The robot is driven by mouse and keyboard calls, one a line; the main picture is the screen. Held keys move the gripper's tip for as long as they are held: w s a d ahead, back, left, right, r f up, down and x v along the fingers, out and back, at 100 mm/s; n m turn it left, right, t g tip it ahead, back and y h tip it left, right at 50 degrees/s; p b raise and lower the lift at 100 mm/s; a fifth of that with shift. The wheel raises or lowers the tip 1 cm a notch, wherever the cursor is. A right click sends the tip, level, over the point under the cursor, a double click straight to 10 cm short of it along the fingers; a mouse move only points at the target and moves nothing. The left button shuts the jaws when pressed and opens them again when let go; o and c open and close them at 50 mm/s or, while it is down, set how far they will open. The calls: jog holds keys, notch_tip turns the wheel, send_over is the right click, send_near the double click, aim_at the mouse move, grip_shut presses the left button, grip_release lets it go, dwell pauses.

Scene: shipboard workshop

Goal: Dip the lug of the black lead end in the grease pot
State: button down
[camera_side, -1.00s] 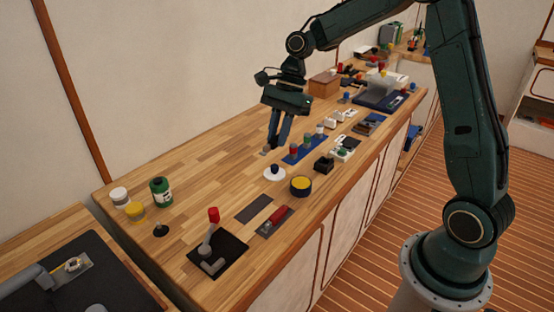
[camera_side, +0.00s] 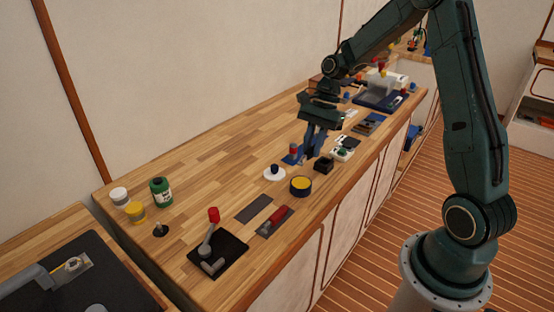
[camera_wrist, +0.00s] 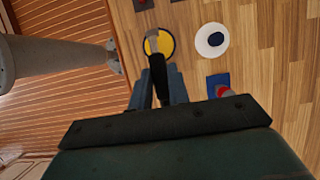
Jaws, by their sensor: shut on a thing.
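My gripper (camera_side: 309,157) is shut on the black lead end (camera_wrist: 158,75), which sits between the fingers (camera_wrist: 159,98) in the wrist view. The lead end's metal lug (camera_wrist: 152,43) sticks out past the fingertips. The grease pot (camera_side: 301,187) is a round black pot with yellow grease on the bench. It also shows in the wrist view (camera_wrist: 167,43), where the lug overlaps the yellow. In the side view my gripper is behind the pot and apart from it.
A white disc with a dark knob (camera_side: 266,174) stands left of the pot. A blue mat (camera_side: 290,160) with a red-topped piece (camera_side: 293,148) lies by my gripper. The bench's left middle is clear.

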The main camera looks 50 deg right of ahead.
jog(key=shift+f, duration=2.7)
jog(key=shift+f, duration=0.6)
dwell(0.8)
jog(key=shift+r, duration=0.1)
jog(key=shift+r, duration=3.5)
jog(key=shift+f, duration=0.1)
jog(key=w+a+f+n+g+h, duration=0.1)
jog(key=w+a+n+g+h, duration=0.1)
jog(key=n, duration=0.7)
jog(key=w+a+f+n+g+h, duration=0.1)
jog(key=w+n, duration=0.3)
jog(key=n, duration=0.5)
jog(key=shift+a+f+g+h, duration=0.4)
jog(key=shift+a+g+h, duration=0.3)
jog(key=shift+a, duration=0.2)
